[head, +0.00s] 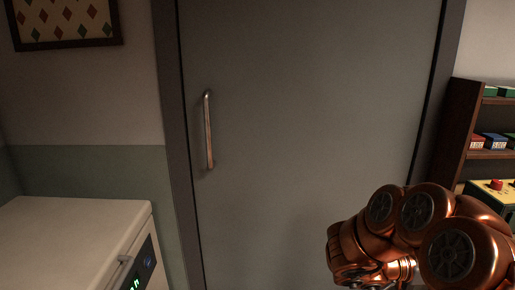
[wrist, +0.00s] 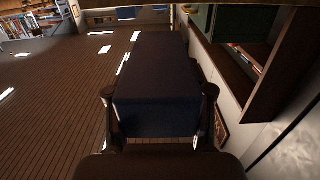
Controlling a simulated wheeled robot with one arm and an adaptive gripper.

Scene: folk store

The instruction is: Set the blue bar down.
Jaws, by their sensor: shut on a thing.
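A dark blue bar (wrist: 158,85) fills the middle of the wrist view, a long block stretching away from the camera. My gripper (wrist: 158,100) is shut on it, with one finger on each side of the near end. No surface shows directly under the bar; it is held up with the floor some way beyond it. In the head view only my copper-coloured arm shows at the lower right; the gripper and the bar are out of that view.
A grey door (head: 310,120) with a metal handle (head: 208,130) stands ahead. A white appliance (head: 70,235) with a lit display is at lower left. A dark shelf (head: 465,125) with small boxes is at right. The wrist view shows open plank floor (wrist: 60,100) at left.

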